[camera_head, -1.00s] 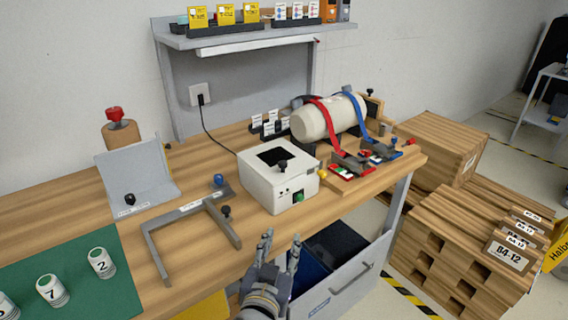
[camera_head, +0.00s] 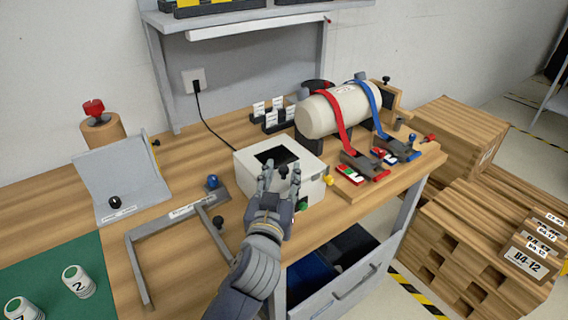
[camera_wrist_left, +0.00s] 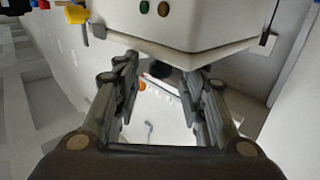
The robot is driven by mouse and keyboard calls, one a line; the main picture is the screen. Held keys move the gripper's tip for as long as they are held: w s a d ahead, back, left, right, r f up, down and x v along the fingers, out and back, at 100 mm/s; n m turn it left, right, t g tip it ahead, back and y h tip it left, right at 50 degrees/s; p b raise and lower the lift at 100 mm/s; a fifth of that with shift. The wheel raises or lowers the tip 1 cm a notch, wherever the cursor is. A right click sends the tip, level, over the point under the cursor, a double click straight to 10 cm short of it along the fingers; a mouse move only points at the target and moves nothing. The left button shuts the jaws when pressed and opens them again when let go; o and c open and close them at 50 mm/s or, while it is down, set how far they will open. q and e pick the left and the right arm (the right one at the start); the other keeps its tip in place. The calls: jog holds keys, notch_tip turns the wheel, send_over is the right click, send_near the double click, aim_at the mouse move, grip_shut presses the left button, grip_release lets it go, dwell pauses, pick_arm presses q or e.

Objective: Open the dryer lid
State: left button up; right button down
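The dryer is a white box (camera_head: 258,186) on the wooden bench, with a dark window (camera_head: 276,155) and a black knob (camera_head: 284,170) on its top. Its lid looks shut. My left gripper (camera_head: 281,172) reaches over the dryer's front edge, its two fingers apart on either side of the knob as seen from the head. The wrist view shows the open fingers (camera_wrist_left: 165,75) with a dark round part, likely the knob, between their tips. Whether they touch it I cannot tell. The green button (camera_head: 302,203) is partly hidden by the hand. My right gripper is not in view.
A grey bracket frame (camera_head: 133,256) lies left of the dryer. A white cylinder (camera_head: 318,118) with red and blue straps is to the right. A black cable (camera_head: 215,128) runs from a wall socket behind. An open drawer (camera_head: 355,284) is below the bench edge.

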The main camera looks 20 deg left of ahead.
pick_arm(q)
jog(key=shift+w+a, duration=0.2)
jog(key=shift+w, duration=1.2)
jog(key=shift+r, duration=0.1)
grip_shut()
